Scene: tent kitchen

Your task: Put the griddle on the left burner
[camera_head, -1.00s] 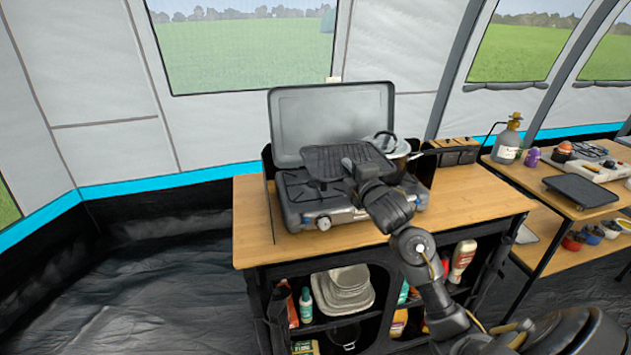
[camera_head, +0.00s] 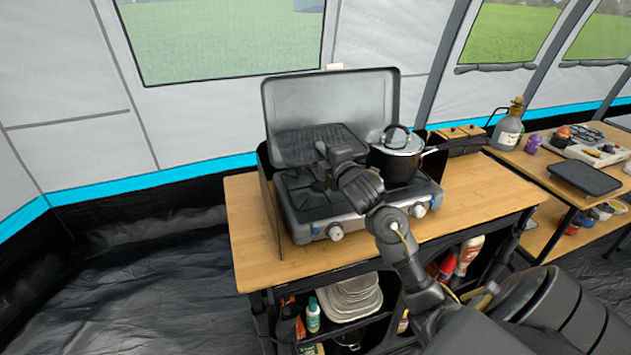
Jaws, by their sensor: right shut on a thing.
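The dark ribbed griddle (camera_head: 303,145) is tilted up at the back left of the camping stove, in front of the raised lid. My right gripper (camera_head: 328,152) is shut on the griddle at its right side; the fingertips are partly hidden by the wrist. The left burner (camera_head: 310,196) shows below and in front of the griddle, with its dark grate bare. The stove (camera_head: 300,228) stands on the wooden table. Whether the griddle touches the stove is hard to tell. My left gripper is not in view.
A black pot with a lid (camera_head: 396,156) stands on the right burner, close to my right gripper. The raised grey lid (camera_head: 330,100) stands behind the stove. A flat dark plate (camera_head: 584,178) lies on the far right table.

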